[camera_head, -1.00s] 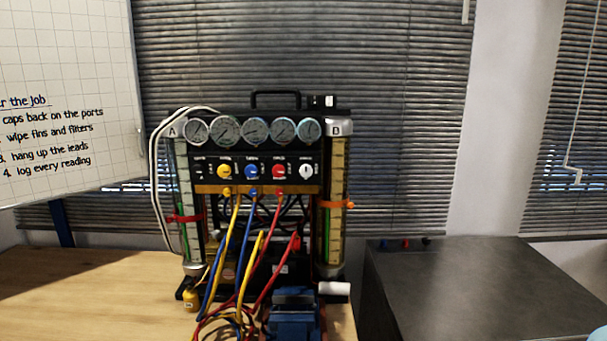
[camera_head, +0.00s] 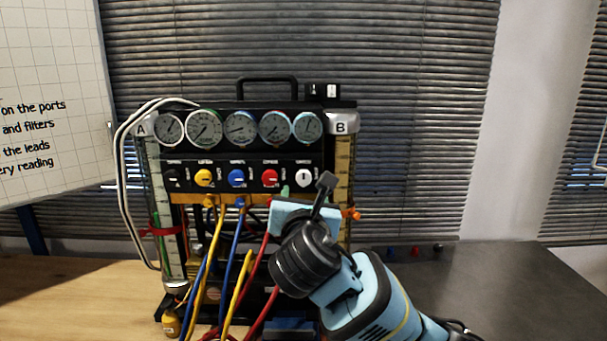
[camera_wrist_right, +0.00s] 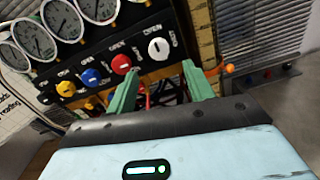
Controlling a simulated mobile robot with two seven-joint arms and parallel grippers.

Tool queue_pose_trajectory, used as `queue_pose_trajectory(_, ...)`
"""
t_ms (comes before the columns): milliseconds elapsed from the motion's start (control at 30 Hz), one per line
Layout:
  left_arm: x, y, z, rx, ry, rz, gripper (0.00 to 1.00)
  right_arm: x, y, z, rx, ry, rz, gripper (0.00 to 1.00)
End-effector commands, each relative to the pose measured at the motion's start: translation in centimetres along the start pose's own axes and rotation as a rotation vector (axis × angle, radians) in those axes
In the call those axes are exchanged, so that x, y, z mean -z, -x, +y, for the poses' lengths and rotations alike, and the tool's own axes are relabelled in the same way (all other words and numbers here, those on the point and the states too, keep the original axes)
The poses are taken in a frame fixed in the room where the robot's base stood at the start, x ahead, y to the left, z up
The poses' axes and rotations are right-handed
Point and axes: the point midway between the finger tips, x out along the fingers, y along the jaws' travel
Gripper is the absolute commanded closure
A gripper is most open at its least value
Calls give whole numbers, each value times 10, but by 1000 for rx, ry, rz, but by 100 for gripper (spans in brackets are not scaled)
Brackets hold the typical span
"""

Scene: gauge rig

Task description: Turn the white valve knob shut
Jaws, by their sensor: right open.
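The white valve knob (camera_head: 303,177) is at the right end of the row of knobs on the gauge rig's black panel. My right gripper (camera_head: 304,190) is just below the knob, in front of the panel. Its two green fingers (camera_wrist_right: 162,75) are apart with nothing between them, and they do not appear to be around the knob. My left gripper is not in view.
Red (camera_head: 269,178), blue (camera_head: 236,178) and yellow (camera_head: 204,178) knobs sit left of the white one, under several gauges (camera_head: 240,128). Coloured hoses hang below. Tube B (camera_head: 342,160) with an orange clip (camera_head: 352,214) stands close on the right. A grey worktop (camera_head: 500,280) lies right.

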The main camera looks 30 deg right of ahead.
Motion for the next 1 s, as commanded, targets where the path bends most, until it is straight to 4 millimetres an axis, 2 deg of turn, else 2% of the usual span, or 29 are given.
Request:
queue_pose_trajectory(367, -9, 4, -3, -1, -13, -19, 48, -3, -8, 0, 2, 10, -7, 48)
queue_pose_trajectory(700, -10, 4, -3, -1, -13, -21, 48, -2, -56, 0, 4, 10, -5, 48)
queue_pose_trajectory(1000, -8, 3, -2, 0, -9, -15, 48, -3, -78, 0, 1, 7, -6, 48)
